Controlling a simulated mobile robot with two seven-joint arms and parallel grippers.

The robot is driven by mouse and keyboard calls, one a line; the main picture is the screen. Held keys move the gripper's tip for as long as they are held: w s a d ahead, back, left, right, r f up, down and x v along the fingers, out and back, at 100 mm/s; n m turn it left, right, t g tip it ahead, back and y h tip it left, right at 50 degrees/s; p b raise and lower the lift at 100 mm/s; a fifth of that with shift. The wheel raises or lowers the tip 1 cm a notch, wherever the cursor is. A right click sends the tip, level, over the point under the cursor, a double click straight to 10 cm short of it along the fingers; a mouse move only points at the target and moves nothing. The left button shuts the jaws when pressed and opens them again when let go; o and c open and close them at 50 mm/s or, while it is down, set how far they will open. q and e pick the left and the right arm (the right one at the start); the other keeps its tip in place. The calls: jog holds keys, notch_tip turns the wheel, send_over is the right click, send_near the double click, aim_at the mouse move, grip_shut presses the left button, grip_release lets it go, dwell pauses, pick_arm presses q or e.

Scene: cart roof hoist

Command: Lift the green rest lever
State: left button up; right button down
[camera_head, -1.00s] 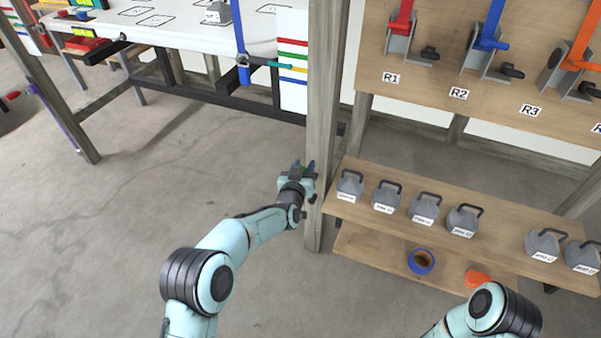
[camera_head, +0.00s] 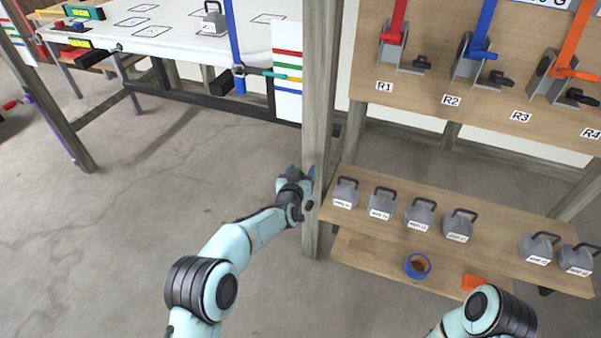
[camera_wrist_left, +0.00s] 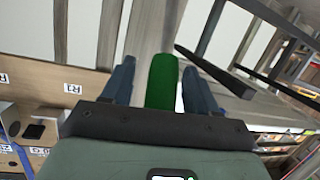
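The green rest lever (camera_wrist_left: 163,82) stands between the fingers of my left gripper (camera_wrist_left: 160,85) in the left wrist view. The fingers are open on either side of it. A gap shows on the lever's left side, while the right finger looks very close to it; I cannot tell if they touch. In the head view my left gripper (camera_head: 296,174) is in front of the grey wooden post (camera_head: 318,110), and the lever is mostly hidden there by the gripper. My right gripper is out of view; only part of the right arm shows at the bottom.
A low wooden shelf (camera_head: 480,232) with several grey weights is right of the post. Above it, a board (camera_head: 480,112) carries red, blue and orange straps with cleats. A white-topped table (camera_head: 170,38) stands at the back left. The floor left of my arm is clear.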

pick_arm(q)
jog(key=shift+s, duration=0.1)
jog(key=p+v, duration=0.2)
jog(key=v, duration=1.1)
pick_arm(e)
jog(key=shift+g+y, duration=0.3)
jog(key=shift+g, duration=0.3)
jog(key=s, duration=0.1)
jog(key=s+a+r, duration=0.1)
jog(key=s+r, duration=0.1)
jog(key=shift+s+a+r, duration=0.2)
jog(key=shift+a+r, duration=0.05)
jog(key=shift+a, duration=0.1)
pick_arm(q)
jog(key=shift+a+r, duration=0.1)
